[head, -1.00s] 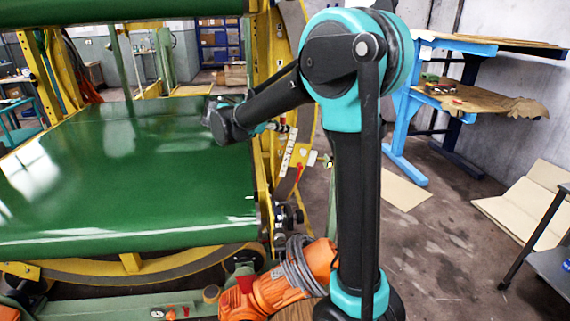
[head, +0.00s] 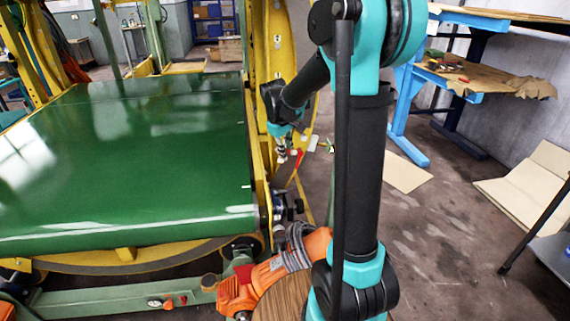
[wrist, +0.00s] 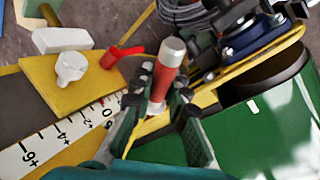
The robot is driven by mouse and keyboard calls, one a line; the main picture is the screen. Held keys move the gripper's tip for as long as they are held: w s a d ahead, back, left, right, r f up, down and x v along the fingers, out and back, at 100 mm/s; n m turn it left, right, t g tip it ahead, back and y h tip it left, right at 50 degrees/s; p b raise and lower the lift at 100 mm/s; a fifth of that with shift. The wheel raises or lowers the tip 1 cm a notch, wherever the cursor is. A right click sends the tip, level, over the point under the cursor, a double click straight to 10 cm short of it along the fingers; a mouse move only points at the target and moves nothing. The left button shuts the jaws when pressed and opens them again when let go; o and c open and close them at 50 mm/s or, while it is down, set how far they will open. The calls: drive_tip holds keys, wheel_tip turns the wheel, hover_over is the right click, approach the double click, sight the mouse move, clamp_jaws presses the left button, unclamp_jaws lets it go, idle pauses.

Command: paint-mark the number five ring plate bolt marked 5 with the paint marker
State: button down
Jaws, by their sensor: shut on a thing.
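The paint marker (wrist: 160,78) has a red body and a pale grey-white end, and it stands out between my fingers in the wrist view. My gripper (wrist: 165,112) is shut on it. In the head view my gripper (head: 284,148) is small and partly hidden at the lower part of the yellow ring plate (head: 278,62). Several pale bolts show on the ring plate above my gripper, too small to read a number. I cannot tell which bolt is marked 5.
In the wrist view a white numbered scale (wrist: 62,138), a white knob (wrist: 70,66) and a red lever (wrist: 122,55) lie left of the marker. The green bed (head: 140,150) is left of my arm. An orange motor (head: 275,272) sits below.

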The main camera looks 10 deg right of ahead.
drive_tip(key=shift+s+a+f+m+t+h, duration=0.15)
drive_tip(key=shift+f+m+t, duration=0.3)
drive_tip(key=shift+f+m, duration=0.45)
drive_tip(key=shift+s+a+f+m+t+h, duration=0.1)
drive_tip(key=shift+s+f+m+t, duration=0.3)
drive_tip(key=shift+m, duration=0.85)
drive_tip(key=shift+s+a+f+m+t+h, duration=0.1)
drive_tip(key=shift+f+m+t, duration=0.35)
drive_tip(key=shift+f+m, duration=0.5)
drive_tip(key=shift+r, duration=0.15)
drive_tip(key=shift+s+r, duration=0.1)
drive_tip(key=shift+w, duration=2.8)
drive_tip(key=shift+w, duration=0.45)
drive_tip(key=shift+s, duration=2.5)
